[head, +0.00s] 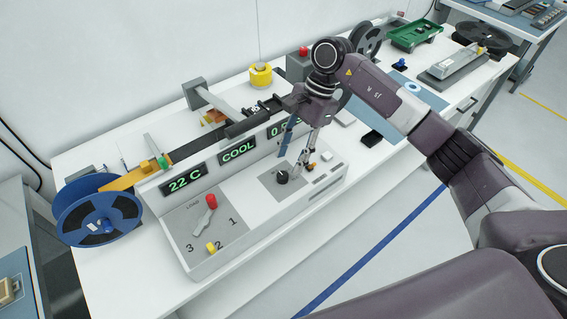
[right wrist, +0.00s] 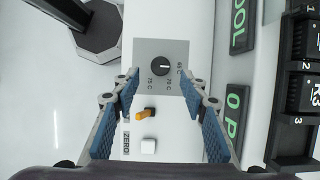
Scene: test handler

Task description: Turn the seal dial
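The seal dial (head: 282,177) is a black round knob on a grey plate at the right part of the machine's sloped front panel. In the right wrist view the dial (right wrist: 160,67) shows a white pointer mark and small temperature labels around it. My right gripper (head: 292,163) hangs over the dial, with its fingers spread. In the right wrist view the open right gripper (right wrist: 160,82) has blue-padded fingers either side of the plate, with the dial between and beyond the tips. I see no finger touching the dial. My left gripper is not in view.
An orange toggle (right wrist: 146,114) and a white ZERO button (right wrist: 148,146) sit close to the dial. Green displays (head: 238,151) stand behind the panel. A grey lever (head: 205,214), red knob (head: 211,201) and yellow knob (head: 211,247) are at left. A blue reel (head: 75,222) is farther left.

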